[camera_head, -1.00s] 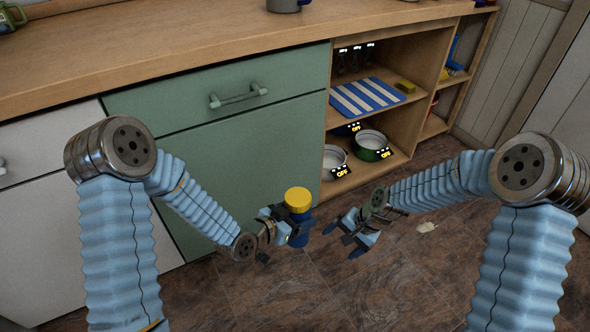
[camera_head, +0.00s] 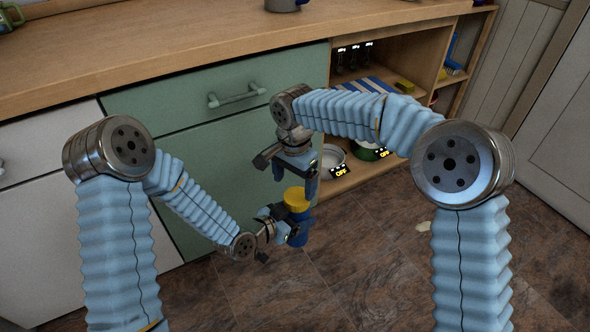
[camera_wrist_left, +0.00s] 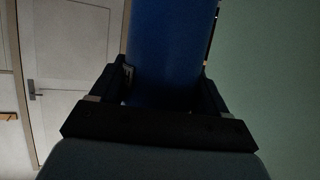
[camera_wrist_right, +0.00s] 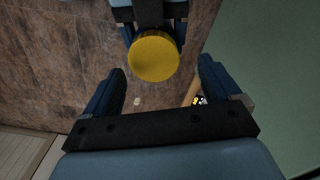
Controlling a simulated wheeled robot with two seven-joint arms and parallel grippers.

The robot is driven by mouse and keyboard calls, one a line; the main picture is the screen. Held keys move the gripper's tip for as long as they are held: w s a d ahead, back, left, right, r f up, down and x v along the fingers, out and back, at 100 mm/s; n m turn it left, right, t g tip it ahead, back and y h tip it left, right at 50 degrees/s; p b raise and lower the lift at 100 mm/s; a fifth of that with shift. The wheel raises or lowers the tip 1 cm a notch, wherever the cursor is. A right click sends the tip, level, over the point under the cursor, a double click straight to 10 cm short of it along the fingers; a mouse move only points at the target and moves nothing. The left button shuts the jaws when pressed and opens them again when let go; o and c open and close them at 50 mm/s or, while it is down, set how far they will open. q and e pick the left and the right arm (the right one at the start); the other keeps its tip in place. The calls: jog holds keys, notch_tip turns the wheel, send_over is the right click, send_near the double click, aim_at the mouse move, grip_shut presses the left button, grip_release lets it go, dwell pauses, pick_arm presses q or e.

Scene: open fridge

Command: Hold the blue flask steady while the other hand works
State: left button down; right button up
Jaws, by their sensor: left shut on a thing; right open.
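The blue flask (camera_head: 300,236) with a yellow cap (camera_head: 297,200) stands upright in my left gripper (camera_head: 290,228), in front of the green cabinet. In the left wrist view the flask's blue body (camera_wrist_left: 170,45) sits between the fingers. My right gripper (camera_head: 296,184) points down just above the cap, its fingers apart. In the right wrist view the yellow cap (camera_wrist_right: 154,56) appears ahead, between the open fingers of the right gripper (camera_wrist_right: 162,80) and slightly beyond them. I cannot tell whether a right finger touches the cap.
The green cabinet (camera_head: 200,170) and wooden counter (camera_head: 200,50) stand close behind the grippers. Open shelves to the right hold a striped cloth (camera_head: 368,85) and a bowl (camera_head: 333,158). The floor in front is clear.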

aim_at(292, 195)
jog(key=shift+f, duration=1.9)
jog(key=shift+a, duration=0.1)
jog(key=c, duration=1.1)
jog(key=n, duration=0.4)
jog(key=shift+a+r, duration=0.1)
jog(key=n, duration=0.2)
jog(key=shift+s+a+n, duration=0.1)
jog(key=shift+s+n, duration=0.05)
jog(key=shift+n, duration=0.25)
jog(key=o, duration=1.1)
jog(key=shift+c, duration=0.2)
jog(key=shift+o, duration=0.6)
